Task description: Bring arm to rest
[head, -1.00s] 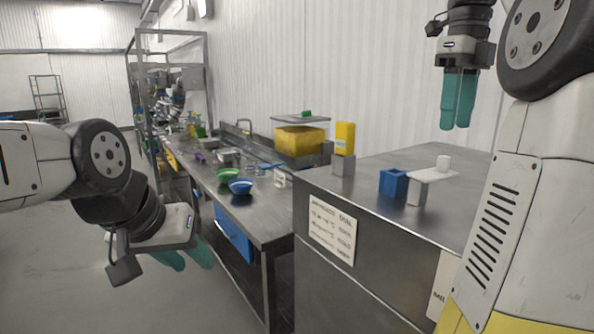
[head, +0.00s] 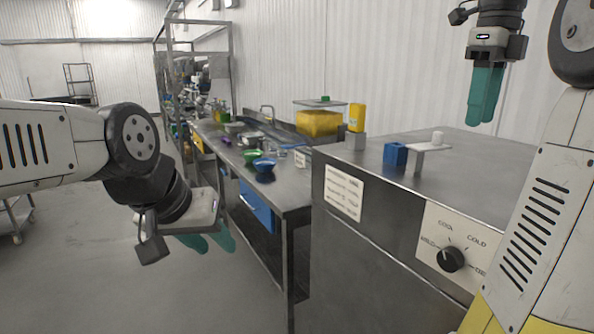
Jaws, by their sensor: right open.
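My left gripper (head: 212,241) hangs at the left, over the floor in front of the steel table. Its two teal fingers point down and look apart, with nothing between them. My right gripper (head: 482,122) is raised at the upper right against the white wall, above the steel cabinet. Its teal fingers point straight down, open and empty, clear of everything. Both arms come in from the picture's sides.
The steel table (head: 296,197) holds a green bowl (head: 251,155) and a blue bowl (head: 264,166). A yellow bin (head: 318,123) stands behind them. The steel cabinet (head: 385,262) carries a blue box (head: 395,154) and a small stand (head: 428,147).

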